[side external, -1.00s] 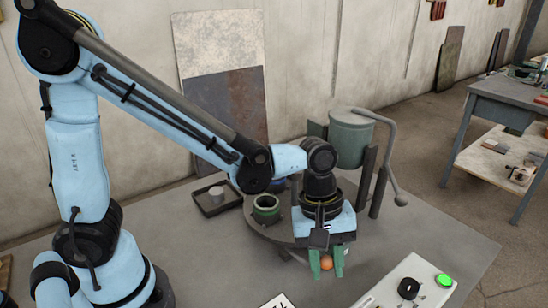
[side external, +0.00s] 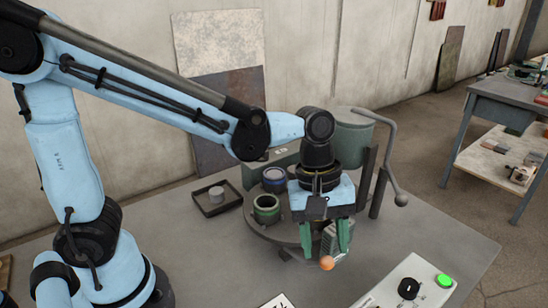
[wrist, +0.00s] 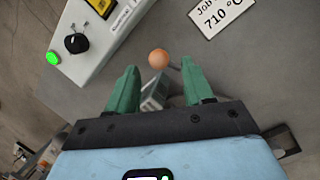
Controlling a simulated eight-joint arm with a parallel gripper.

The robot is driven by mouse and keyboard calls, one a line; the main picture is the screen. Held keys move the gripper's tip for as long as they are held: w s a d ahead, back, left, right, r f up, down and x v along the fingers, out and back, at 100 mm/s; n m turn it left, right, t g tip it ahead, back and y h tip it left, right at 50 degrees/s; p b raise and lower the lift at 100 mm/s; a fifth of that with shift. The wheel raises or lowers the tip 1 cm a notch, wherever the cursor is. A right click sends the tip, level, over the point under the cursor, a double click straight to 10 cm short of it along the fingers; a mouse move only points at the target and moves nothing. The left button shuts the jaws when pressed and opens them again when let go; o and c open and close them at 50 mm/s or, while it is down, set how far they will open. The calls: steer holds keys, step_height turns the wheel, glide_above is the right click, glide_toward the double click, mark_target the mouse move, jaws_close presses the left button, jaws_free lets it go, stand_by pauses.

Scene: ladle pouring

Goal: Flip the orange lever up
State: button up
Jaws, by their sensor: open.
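The orange lever knob (side external: 327,263) shows just below my gripper in the side view. In the wrist view the orange knob (wrist: 158,58) sits ahead of the fingertips, on a short grey stem. My gripper (side external: 325,251) has two green fingers, spread apart and pointing down. In the wrist view my gripper (wrist: 159,80) is open with nothing held between the fingers. A grey ribbed lever housing (side external: 329,240) shows behind and between the fingers, partly hidden by them.
A white control box (side external: 385,290) with a green button (side external: 445,281) and black knob (side external: 408,288) stands at right. A turntable (side external: 262,228) holds a green cup (side external: 266,208) and a blue cup (side external: 274,179). A green ladle vessel (side external: 352,138) stands behind the gripper. A tray (side external: 216,207) lies at left.

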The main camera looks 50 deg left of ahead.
steer(key=v, duration=0.7)
steer(key=shift+r, duration=0.3)
steer(key=shift+a, duration=0.1)
steer(key=a+f+m+t, duration=0.1)
steer(key=a+m+t, duration=0.1)
steer(key=a+m, duration=0.1)
steer(key=s+a+f+m+t+y, duration=0.1)
steer(key=a+m+t, duration=0.1)
steer(key=a, duration=0.3)
steer(key=s+a+f+m+t+y, duration=0.1)
steer(key=a+f+m+t, duration=0.1)
steer(key=a+m, duration=0.2)
steer(key=shift+a+m+t, duration=0.3)
steer(key=shift+a+m, duration=0.05)
steer(key=shift+m, duration=0.05)
steer(key=shift+a+f+m+y, duration=0.15)
steer(key=shift+a+m+y, duration=0.25)
steer(key=shift+a+m, duration=0.15)
